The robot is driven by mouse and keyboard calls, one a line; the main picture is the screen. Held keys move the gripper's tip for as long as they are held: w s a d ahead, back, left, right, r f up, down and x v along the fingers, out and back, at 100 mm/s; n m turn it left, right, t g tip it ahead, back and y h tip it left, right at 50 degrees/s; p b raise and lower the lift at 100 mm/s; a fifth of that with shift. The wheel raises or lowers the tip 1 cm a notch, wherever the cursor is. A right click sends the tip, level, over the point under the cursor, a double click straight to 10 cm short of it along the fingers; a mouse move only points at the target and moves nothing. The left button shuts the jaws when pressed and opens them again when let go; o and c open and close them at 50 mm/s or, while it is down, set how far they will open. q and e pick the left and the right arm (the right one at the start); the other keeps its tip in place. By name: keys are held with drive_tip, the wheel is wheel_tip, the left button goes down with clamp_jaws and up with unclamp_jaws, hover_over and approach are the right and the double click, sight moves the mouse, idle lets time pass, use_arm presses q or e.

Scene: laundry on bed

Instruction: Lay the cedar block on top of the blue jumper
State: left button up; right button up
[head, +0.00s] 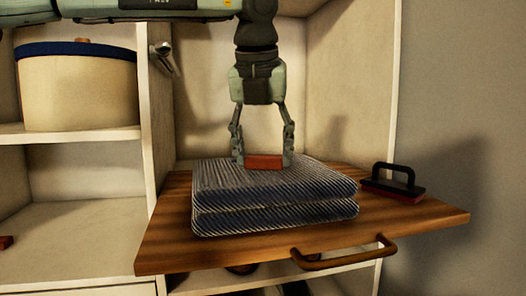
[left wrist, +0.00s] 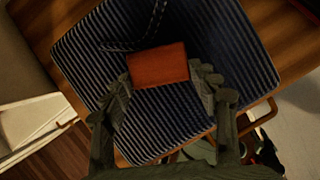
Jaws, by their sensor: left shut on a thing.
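The cedar block (head: 264,162) is a small red-brown block between the fingers of my left gripper (head: 264,160). The gripper points straight down and is shut on the block. The blue jumper (head: 275,197) is a folded, blue-and-white striped stack lying on a wooden board. The block is over the jumper's top, toward its back half; whether it touches the cloth I cannot tell. In the left wrist view the block (left wrist: 157,66) sits between the fingertips with the striped jumper (left wrist: 185,117) beneath it. My right gripper is not in view.
The pull-out wooden board (head: 400,218) has a curved handle (head: 343,257) at its front. A black-handled brush (head: 393,184) stands on its right. A cream round box with a blue rim (head: 77,90) sits on the left shelf. The cabinet's side walls flank my arm.

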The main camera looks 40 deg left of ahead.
use_arm(q)
drive_tip(key=o, duration=0.9)
drive_tip(key=shift+o, duration=0.2)
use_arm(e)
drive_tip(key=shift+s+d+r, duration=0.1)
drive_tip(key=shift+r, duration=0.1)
use_arm(q)
drive_tip(key=shift+r, duration=0.1)
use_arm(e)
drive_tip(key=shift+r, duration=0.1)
use_arm(q)
drive_tip(key=shift+s+d+r, duration=0.1)
drive_tip(key=shift+s+r, duration=0.05)
drive_tip(key=shift+r, duration=0.15)
drive_tip(key=v, duration=1.1)
drive_tip(key=shift+r+p, duration=0.15)
drive_tip(key=shift+p, duration=0.2)
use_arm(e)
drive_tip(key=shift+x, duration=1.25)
use_arm(q)
drive_tip(key=shift+s, duration=0.1)
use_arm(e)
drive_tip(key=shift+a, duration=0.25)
